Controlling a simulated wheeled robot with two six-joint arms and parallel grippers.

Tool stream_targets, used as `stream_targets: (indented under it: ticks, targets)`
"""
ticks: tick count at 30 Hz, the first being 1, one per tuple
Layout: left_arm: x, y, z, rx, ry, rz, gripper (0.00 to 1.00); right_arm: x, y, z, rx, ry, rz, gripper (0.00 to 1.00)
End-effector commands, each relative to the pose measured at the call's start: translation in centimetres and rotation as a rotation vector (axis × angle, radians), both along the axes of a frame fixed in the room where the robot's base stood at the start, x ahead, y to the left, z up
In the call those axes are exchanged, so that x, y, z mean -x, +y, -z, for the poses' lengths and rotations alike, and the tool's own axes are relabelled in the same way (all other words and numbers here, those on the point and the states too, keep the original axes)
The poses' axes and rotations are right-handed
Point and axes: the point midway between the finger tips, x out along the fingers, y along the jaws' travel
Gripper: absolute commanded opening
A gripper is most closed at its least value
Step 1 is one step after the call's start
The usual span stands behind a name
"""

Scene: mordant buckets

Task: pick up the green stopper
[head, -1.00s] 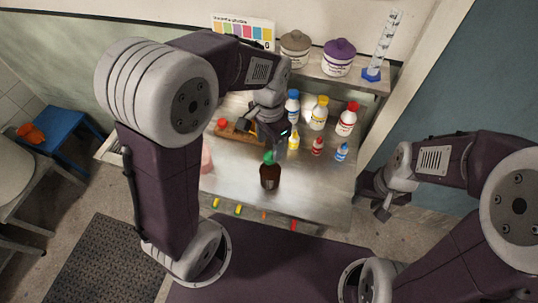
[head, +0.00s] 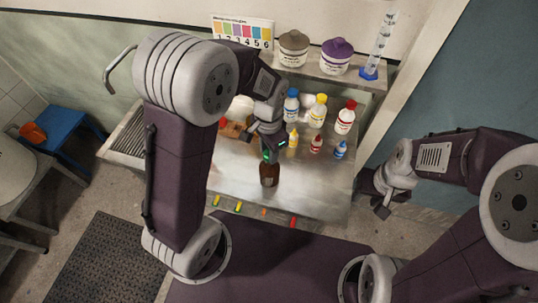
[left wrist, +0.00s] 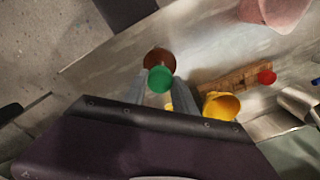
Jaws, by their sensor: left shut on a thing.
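The green stopper (head: 267,156) is at the top of the brown bottle (head: 269,175), which stands upright on the metal bench. My left gripper (head: 268,148) comes down over it from above. In the left wrist view the green stopper (left wrist: 160,79) sits between the two fingers of my left gripper (left wrist: 160,90), with the brown bottle (left wrist: 159,57) behind it. The left gripper is shut on the stopper. I cannot tell whether the stopper is still seated in the neck. My right gripper (head: 382,207) hangs empty right of the bench; its jaw opening is unclear.
Blue-capped (head: 291,105), yellow-capped (head: 318,111) and red-capped (head: 346,118) white bottles stand behind, with small dropper bottles before them. A wooden block with a red knob (left wrist: 266,77) and a yellow item (left wrist: 221,106) are near the left gripper. The bench front is mostly clear.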

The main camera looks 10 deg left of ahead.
Motion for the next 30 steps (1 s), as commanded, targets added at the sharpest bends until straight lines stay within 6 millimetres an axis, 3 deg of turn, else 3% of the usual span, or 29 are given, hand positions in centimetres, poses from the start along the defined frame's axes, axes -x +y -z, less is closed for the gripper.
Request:
stream_targets:
  ticks: [8, 14, 24, 30]
  targets:
    - [-0.1, 0.0, -0.7, 0.001, -0.002, 0.000, 0.00, 0.0, 0.0, 0.2, 0.000, 0.000, 0.000, 0.36]
    - [-0.2, 0.0, -4.0, 0.002, -0.007, 0.000, 0.00, 0.0, 0.0, 0.6, 0.000, 0.000, 0.000, 0.36]
    - [0.3, -8.0, -8.7, 0.002, -0.004, 0.007, 0.00, 0.0, 0.0, 1.4, 0.000, 0.000, 0.000, 0.36]
    - [0.5, -11.0, -10.5, 0.001, -0.001, 0.002, 0.00, 0.0, 0.0, 1.5, 0.000, 0.000, 0.000, 0.36]
